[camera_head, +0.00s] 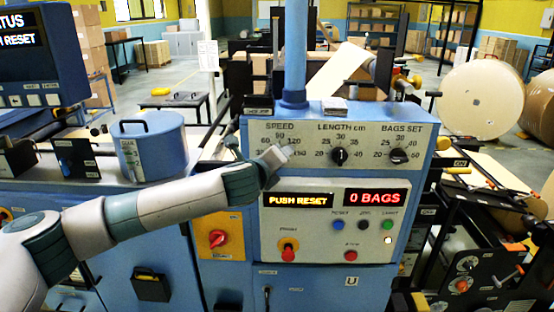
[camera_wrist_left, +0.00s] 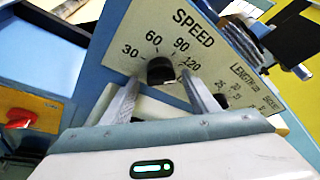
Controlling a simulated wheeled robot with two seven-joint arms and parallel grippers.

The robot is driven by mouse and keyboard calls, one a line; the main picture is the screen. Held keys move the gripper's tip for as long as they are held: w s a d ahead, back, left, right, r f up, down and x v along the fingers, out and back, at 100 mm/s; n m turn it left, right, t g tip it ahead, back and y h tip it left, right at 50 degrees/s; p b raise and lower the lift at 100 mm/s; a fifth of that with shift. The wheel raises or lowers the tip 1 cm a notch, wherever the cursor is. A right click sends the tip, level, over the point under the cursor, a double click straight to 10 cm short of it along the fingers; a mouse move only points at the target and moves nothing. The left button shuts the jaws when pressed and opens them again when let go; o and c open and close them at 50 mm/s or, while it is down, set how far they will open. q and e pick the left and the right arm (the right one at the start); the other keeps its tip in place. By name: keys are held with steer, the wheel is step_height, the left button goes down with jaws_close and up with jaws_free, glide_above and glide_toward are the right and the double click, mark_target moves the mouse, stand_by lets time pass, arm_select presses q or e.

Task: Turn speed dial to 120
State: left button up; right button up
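The black speed dial (camera_wrist_left: 160,71) sits on the cream panel under the word SPEED, with 30, 60, 90 and 120 printed around it. Its pointer direction is not clear to me. My left gripper (camera_wrist_left: 162,88) is open, with one finger on each side of the dial; I cannot tell whether they touch it. In the head view my left gripper (camera_head: 277,160) covers the speed dial, and the numbers 60, 90 and 120 show above it. My right gripper is not in view.
The length dial (camera_head: 339,156) and bags set dial (camera_head: 398,156) are to the right on the same panel. Below are a PUSH RESET display (camera_head: 298,200), a 0 BAGS display (camera_head: 377,197) and several buttons. A red switch (camera_head: 217,238) is lower left.

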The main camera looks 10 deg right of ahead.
arm_select(q)
steer(key=shift+s+r, duration=0.1)
steer(key=shift+r, duration=0.05)
steer(key=b+v, duration=0.8)
steer(key=v, duration=0.9)
steer(key=shift+a, duration=0.1)
